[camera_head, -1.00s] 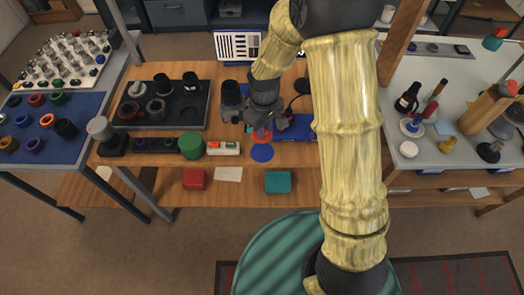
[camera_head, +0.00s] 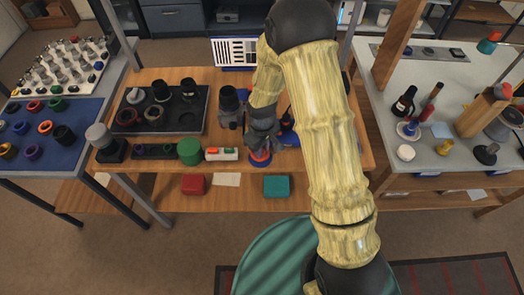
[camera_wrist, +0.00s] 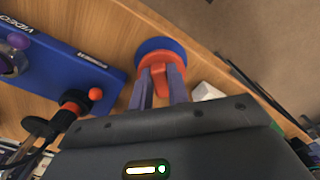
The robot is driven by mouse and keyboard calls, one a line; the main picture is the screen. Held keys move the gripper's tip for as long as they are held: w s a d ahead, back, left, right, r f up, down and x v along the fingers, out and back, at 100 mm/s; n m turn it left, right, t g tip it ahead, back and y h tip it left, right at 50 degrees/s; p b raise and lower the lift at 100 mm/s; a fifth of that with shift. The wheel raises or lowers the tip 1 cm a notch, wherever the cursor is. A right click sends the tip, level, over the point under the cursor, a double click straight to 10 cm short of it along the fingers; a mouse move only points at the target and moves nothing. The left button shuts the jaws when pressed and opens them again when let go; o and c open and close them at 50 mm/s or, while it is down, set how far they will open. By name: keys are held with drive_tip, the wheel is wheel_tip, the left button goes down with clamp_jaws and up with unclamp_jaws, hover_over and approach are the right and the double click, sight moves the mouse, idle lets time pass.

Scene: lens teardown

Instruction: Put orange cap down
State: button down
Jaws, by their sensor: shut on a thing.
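My gripper (camera_wrist: 160,83) is shut on the orange cap (camera_wrist: 163,60), with one finger on each side of its raised grip. The cap is over a round blue disc (camera_wrist: 153,45) at the front of the wooden bench. It looks very close to the disc, but I cannot tell whether they touch. In the head view, the cap (camera_head: 261,154) shows just below my gripper (camera_head: 261,147), with the blue disc (camera_head: 260,162) under it.
A white block with orange and green parts (camera_head: 221,154) and a green cylinder (camera_head: 190,151) stand to the left. A blue box (camera_wrist: 62,68) lies close by in the wrist view. The bench's front edge is near the disc.

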drive_tip(key=shift+f, duration=1.1)
drive_tip(key=shift+f, duration=0.1)
drive_tip(key=c, duration=1.3)
unclamp_jaws()
drive_tip(key=shift+c, duration=0.2)
drive_tip(key=shift+w, duration=0.1)
drive_tip(key=shift+d+r, duration=0.1)
drive_tip(key=shift+r, duration=0.45)
wheel_tip(320, 180, up, 11)
drive_tip(key=b, duration=0.1)
